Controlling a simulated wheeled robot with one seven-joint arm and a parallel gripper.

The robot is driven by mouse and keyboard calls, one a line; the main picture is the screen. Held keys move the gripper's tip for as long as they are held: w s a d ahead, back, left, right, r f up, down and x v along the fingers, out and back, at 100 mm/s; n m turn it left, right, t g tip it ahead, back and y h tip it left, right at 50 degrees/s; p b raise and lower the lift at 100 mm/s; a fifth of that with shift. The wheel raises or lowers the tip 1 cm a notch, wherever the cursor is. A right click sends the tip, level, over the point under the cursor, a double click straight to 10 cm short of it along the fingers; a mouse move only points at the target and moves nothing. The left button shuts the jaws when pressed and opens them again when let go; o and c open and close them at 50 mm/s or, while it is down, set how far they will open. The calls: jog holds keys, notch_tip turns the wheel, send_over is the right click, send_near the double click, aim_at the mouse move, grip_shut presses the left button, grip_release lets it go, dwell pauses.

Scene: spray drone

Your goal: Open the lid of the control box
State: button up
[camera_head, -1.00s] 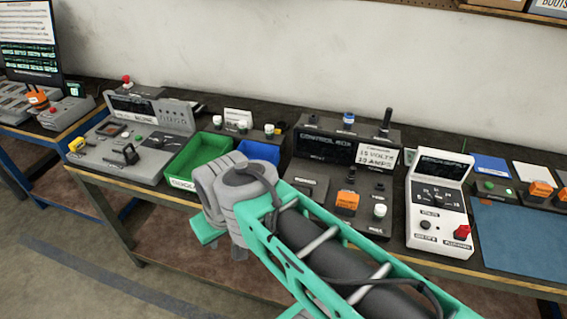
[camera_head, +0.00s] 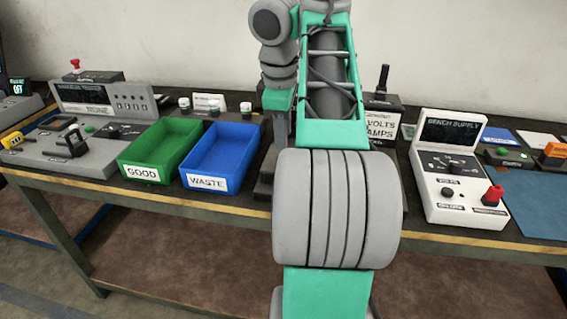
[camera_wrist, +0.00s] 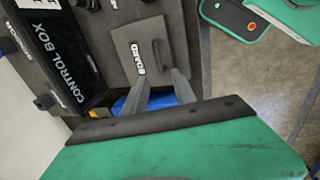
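The control box (camera_wrist: 62,62) fills the left and middle of the wrist view, with its name on a dark panel. Its lid (camera_wrist: 126,38) is a small grey square plate marked BOARD and looks closed, with a dark strip beside the lettering. My gripper (camera_wrist: 160,78) has its two grey fingers apart, tips at the lid's lower edge in the picture. I cannot tell whether they touch it. Nothing shows held between them. In the head view my arm hides most of the control box; its back right part (camera_head: 383,103) shows.
Left of my arm stand a blue WASTE bin (camera_head: 202,182) and a green GOOD bin (camera_head: 140,174). The white bench supply (camera_head: 466,215) stands to the right. A grey console (camera_head: 100,98) is at the far left. The bench's front edge (camera_head: 225,208) runs below them.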

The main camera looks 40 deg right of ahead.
jog(key=f+b, duration=0.2)
jog(key=f, duration=0.1)
jog(key=f+b, duration=0.1)
jog(key=f, duration=0.1)
jog(key=shift+w+d+f, duration=0.1)
jog(key=shift+w+d, duration=0.25)
jog(key=shift+c, duration=0.2)
grip_shut()
dwell(0.8)
